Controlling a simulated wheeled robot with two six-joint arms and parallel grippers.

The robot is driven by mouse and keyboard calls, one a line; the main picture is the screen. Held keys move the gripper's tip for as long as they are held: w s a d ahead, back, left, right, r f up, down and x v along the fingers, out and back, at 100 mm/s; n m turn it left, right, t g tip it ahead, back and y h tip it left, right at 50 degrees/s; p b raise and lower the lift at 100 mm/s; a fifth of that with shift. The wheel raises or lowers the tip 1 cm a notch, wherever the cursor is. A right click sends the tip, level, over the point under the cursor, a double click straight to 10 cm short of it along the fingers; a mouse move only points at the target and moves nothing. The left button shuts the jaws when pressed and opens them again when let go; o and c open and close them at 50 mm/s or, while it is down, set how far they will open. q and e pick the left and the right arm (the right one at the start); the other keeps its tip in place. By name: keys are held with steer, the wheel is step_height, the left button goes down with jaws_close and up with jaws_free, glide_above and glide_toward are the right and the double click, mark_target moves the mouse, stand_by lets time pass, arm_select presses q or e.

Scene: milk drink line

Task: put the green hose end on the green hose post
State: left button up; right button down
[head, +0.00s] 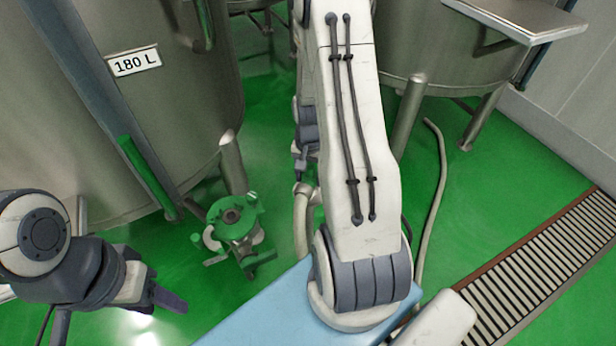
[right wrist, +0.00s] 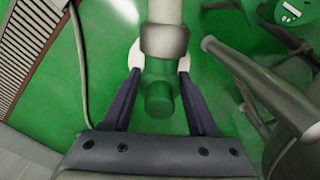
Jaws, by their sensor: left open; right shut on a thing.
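My right gripper (right wrist: 159,74) is shut on the green hose end (right wrist: 159,98). In the right wrist view, the hose end is a short green cylinder with a grey collar, and a pale hose runs up from it between my fingers. In the head view, the pale hose (head: 301,228) hangs below my right gripper (head: 302,170), partly behind my arm. A green fitting with a round top and dark centre (head: 238,222) stands on the floor left of it; I cannot tell whether it is the green hose post. My left gripper (head: 168,298) is open and empty at the lower left.
A large steel tank marked 180 L (head: 160,110) stands at the left, with another tank (head: 440,50) behind at the right. A second pale hose (head: 436,190) lies on the green floor. A drain grate (head: 550,255) runs along the right. A blue surface (head: 270,315) is at the bottom.

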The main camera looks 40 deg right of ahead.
steer(key=shift+f, duration=0.1)
steer(key=shift+c, duration=0.9)
jaws_free()
